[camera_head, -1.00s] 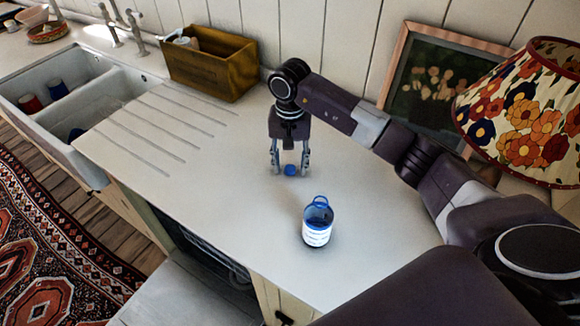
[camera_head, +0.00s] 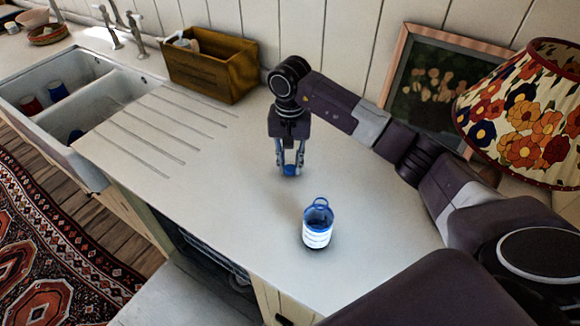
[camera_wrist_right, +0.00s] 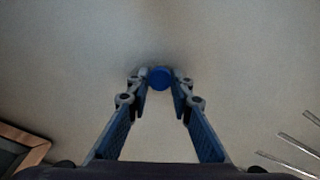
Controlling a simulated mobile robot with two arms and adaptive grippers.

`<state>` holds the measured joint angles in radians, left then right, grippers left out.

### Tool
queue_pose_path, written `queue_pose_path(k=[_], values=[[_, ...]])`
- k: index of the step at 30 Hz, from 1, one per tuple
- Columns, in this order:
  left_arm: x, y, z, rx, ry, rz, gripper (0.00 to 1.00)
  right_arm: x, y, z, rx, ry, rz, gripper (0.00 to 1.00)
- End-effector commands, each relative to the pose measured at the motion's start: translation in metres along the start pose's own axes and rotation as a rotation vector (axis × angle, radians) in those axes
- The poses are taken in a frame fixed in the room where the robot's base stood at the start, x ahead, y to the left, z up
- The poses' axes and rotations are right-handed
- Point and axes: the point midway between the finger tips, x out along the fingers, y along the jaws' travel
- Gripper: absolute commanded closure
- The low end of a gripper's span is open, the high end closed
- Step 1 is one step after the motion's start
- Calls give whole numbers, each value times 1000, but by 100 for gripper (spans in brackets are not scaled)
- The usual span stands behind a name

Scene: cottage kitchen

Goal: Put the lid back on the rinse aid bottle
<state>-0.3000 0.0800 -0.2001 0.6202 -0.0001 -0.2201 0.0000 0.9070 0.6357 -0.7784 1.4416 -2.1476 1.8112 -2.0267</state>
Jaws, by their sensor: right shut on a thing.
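The rinse aid bottle (camera_head: 317,228) stands upright on the white worktop, with a white label, a blue upper part and a blue ring at its top. The small round blue lid (camera_head: 290,170) is behind it and a little to the left. My right gripper (camera_head: 290,168) points down and is shut on the lid, at or just above the worktop. In the right wrist view the lid (camera_wrist_right: 160,78) sits between the fingertips. The bottle does not show in the wrist view. My left gripper is not in view.
A wooden box (camera_head: 211,66) stands at the back by the wall. A framed picture (camera_head: 433,88) and a floral lampshade (camera_head: 525,115) are at the right. The double sink (camera_head: 100,95) is at the left. The worktop around the bottle is clear.

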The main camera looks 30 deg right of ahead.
Motion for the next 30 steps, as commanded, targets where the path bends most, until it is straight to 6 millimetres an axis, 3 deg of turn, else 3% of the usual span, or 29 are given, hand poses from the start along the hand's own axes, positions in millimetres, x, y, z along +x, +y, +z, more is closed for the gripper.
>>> queue_pose_path(k=[5,15,18,30], values=[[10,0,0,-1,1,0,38,-25,0,-2,0,7,-3,87],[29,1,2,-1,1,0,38,-111,0,-2,1,8,-3,87],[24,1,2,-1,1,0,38,-132,1,-2,1,8,-1,87],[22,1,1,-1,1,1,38,-183,0,-1,1,3,0,87]])
